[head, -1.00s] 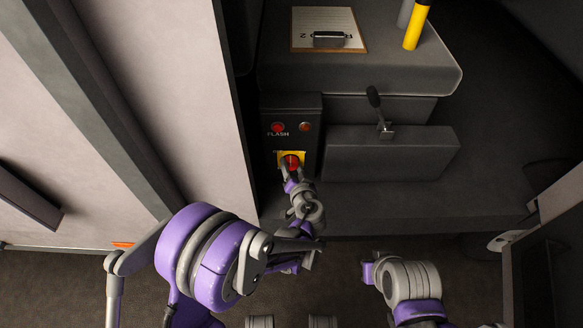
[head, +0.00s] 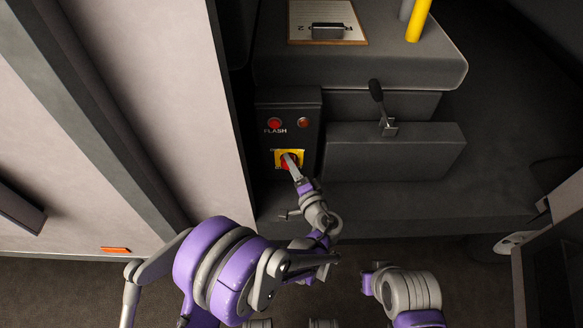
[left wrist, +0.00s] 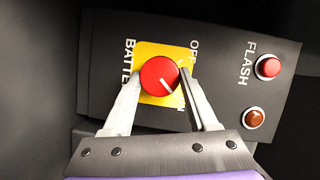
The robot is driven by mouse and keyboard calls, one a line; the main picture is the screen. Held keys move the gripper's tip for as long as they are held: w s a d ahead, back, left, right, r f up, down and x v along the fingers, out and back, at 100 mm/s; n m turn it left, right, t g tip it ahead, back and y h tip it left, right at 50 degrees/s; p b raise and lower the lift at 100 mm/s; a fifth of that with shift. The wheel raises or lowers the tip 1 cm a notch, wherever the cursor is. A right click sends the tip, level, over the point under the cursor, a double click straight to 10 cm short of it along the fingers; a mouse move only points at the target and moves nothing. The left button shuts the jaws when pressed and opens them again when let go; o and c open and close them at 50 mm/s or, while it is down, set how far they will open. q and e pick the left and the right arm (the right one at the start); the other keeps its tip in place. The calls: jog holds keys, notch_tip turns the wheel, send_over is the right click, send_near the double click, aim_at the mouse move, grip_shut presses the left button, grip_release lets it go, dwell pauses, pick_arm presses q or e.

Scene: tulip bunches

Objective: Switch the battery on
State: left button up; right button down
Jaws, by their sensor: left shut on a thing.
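The battery switch is a round red knob (left wrist: 158,77) on a yellow plate (left wrist: 150,49) with the words OFF and BATTERY beside it. A white line on the knob points to the lower right in the left wrist view, toward a label that is mostly hidden behind a finger. My left gripper (head: 291,164) is shut on the knob, one finger on each side. In the head view the knob (head: 285,164) is partly covered by the fingers. My right arm shows at the bottom right of the head view, but its gripper cannot be made out.
The dark control box (head: 266,108) also bears a red FLASH button (head: 275,123) and a small orange-brown lamp (head: 303,122). A lever (head: 378,95) stands to the right. A clipboard (head: 327,20) and a yellow cylinder (head: 418,20) are above. A pale wall panel is close on the left.

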jog(key=shift+f, duration=0.2)
dwell(0.4)
pick_arm(q)
jog(key=o, duration=1.4)
